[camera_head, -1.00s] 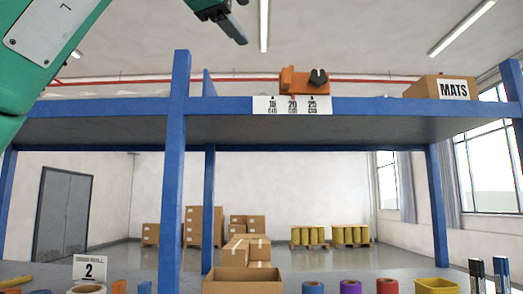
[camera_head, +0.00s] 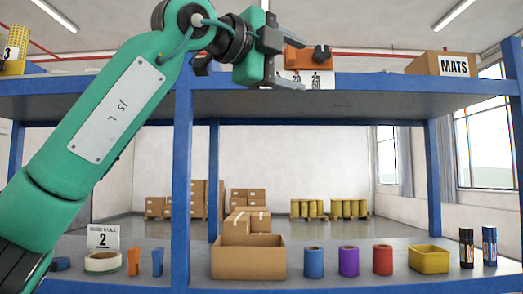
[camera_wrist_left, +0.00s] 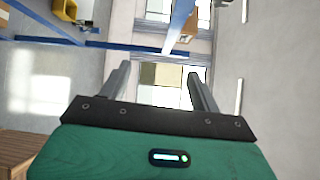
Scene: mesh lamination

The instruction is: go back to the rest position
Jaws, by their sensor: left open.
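My left gripper (camera_head: 285,60) is at the top middle of the head view, at the end of my green left arm, which comes up from the lower left. It overlaps the upper shelf's edge and partly covers the number label (camera_head: 312,80) there. In the left wrist view its two grey fingers (camera_wrist_left: 158,78) stand apart with nothing between them. My right gripper is in neither view.
An orange holder (camera_head: 308,57) and a box marked MATS (camera_head: 453,64) sit on the upper shelf. A blue post (camera_head: 182,180) stands behind my arm. The lower shelf holds an open cardboard box (camera_head: 248,262), several coloured rolls and a yellow bin (camera_head: 428,260).

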